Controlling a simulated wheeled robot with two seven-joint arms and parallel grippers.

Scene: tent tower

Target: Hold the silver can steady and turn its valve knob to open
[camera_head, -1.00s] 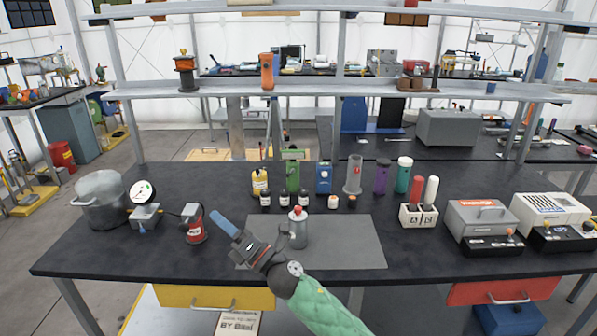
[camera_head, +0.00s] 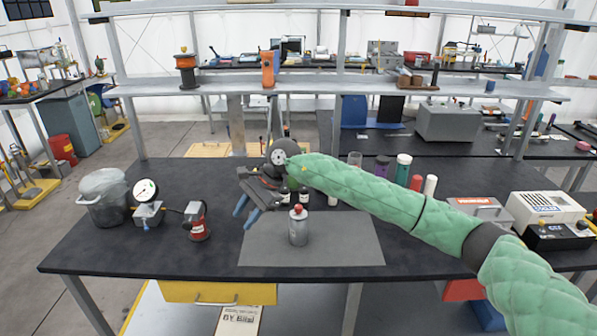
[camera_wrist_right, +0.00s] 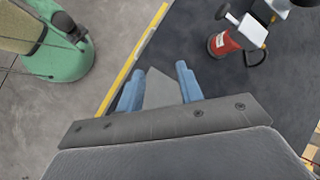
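The silver can (camera_head: 298,230) stands upright on the grey mat (camera_head: 340,240), with a red valve knob (camera_head: 298,208) on its top. My right gripper (camera_head: 246,213) is left of the can and apart from it, its blue fingers angled down to the left. The wrist view shows the same gripper (camera_wrist_right: 158,88) with its two fingers spread and nothing held between them. The can does not show in the wrist view; a corner of the grey mat (camera_wrist_right: 158,92) shows between the fingers. My left gripper is not in view.
A red device (camera_head: 197,222), a pressure gauge (camera_head: 145,191) and a steel pot (camera_head: 102,200) stand left on the black table. My right arm hides several bottles behind the mat. The mat's right part is clear.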

